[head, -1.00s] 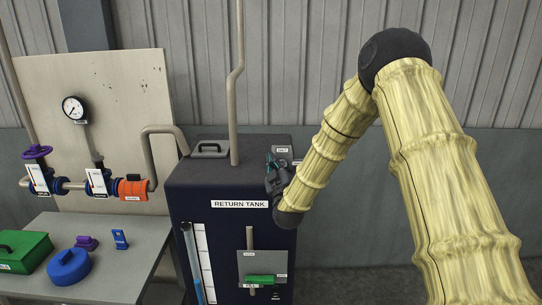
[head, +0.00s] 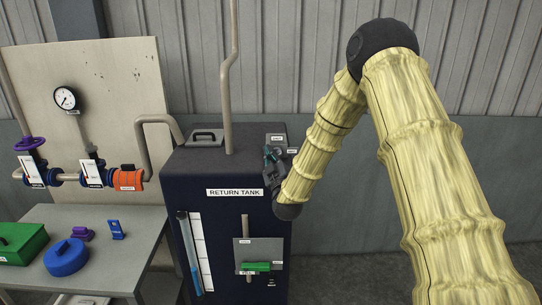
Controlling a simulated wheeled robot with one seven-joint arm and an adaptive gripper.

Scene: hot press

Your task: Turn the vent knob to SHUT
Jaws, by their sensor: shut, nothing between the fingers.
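The dark blue return tank (head: 235,225) stands in the middle of the head view with a white RETURN TANK label. A small grey plate with tiny white labels (head: 277,140) sits at the right of its top; the labels are too small to read surely. My gripper (head: 268,152) is at the tank's top right corner, beside this plate. Its fingers are shut and look empty. The vent knob is not clearly visible; my gripper and wrist cover part of that area, so its setting cannot be told.
A grey pipe (head: 228,90) rises from the tank top, left of my gripper, beside a black handle (head: 205,136). A green lever (head: 257,266) is on the tank front. At left, a bench (head: 110,262) holds a green box (head: 20,243) and a blue round piece (head: 66,256).

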